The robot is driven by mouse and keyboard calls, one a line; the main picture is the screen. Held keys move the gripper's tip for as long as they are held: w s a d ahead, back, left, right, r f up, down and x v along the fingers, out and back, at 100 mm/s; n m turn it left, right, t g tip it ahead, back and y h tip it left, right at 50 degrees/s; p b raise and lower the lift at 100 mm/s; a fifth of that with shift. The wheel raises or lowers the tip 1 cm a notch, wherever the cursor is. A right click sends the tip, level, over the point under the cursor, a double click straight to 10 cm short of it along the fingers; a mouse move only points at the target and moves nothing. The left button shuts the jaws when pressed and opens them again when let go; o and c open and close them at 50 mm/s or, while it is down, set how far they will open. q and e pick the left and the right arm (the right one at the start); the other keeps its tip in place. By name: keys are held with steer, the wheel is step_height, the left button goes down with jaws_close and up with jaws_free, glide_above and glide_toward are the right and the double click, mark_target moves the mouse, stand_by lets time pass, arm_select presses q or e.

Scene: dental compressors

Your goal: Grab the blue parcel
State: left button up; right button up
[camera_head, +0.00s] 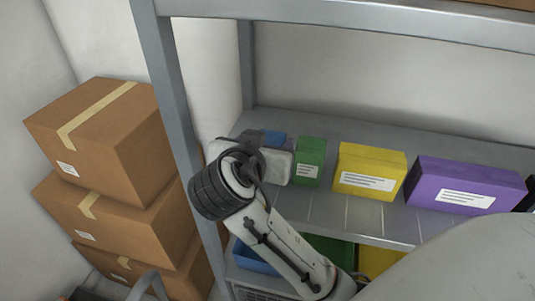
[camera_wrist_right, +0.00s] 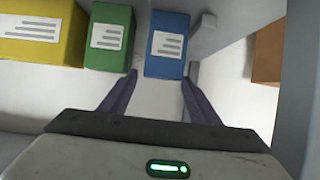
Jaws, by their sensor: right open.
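The blue parcel (camera_wrist_right: 166,45) is a small box with a white label, standing on the shelf beside the green box. In the right wrist view my right gripper (camera_wrist_right: 160,77) is open and empty. Its fingertips appear at the parcel's near edge, one toward each side, the left one by the gap to the green box. I cannot tell whether they touch it. The right gripper (camera_head: 262,142) points at the shelf in the head view. My left gripper is not in view.
Green (camera_head: 310,162), yellow (camera_head: 370,171) and purple (camera_head: 465,185) boxes stand along the shelf (camera_head: 325,212). A grey shelf post (camera_head: 176,88) rises left of my right arm. Stacked brown cartons (camera_head: 110,140) stand beyond it. A blue bin (camera_head: 252,258) is on the level below.

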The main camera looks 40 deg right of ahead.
steer(key=x, duration=0.8)
steer(key=shift+a+f+p, duration=0.25)
steer(key=shift+f+p, duration=0.15)
steer(key=c, duration=0.9)
